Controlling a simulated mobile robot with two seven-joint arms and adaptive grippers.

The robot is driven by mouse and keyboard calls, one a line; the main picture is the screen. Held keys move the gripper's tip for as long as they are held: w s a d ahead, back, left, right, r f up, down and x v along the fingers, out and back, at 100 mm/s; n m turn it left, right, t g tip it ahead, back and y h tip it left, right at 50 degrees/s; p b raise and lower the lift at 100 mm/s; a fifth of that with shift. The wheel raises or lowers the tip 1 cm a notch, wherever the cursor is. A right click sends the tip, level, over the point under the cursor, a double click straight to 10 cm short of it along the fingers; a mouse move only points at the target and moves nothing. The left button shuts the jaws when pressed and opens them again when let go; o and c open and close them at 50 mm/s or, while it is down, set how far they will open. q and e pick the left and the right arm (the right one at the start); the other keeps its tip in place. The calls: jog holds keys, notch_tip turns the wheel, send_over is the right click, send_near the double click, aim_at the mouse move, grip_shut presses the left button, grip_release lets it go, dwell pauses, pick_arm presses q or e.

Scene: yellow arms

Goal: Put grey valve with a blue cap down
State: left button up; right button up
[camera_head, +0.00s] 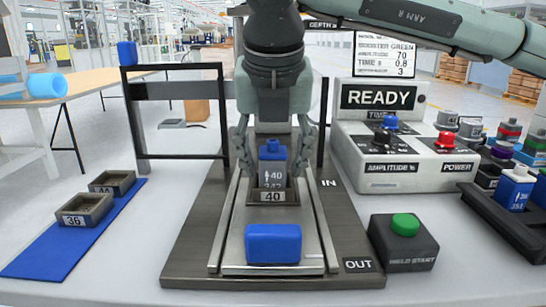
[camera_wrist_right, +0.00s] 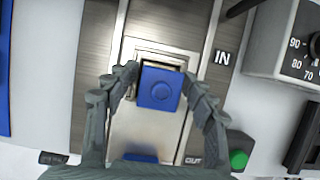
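My right gripper (camera_head: 272,165) points down over the valve, with one finger on each side. In the head view gaps show between the fingers and the valve, so the gripper looks open. My left gripper is not in view.
A blue block (camera_head: 273,244) sits at the slide's front. The control box (camera_head: 400,155) and green-button box (camera_head: 403,243) stand right. Two small trays (camera_head: 86,209) lie on a blue mat (camera_head: 45,250) left.

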jog(key=v, duration=1.2)
jog(key=shift+r, duration=0.1)
dwell(0.7)
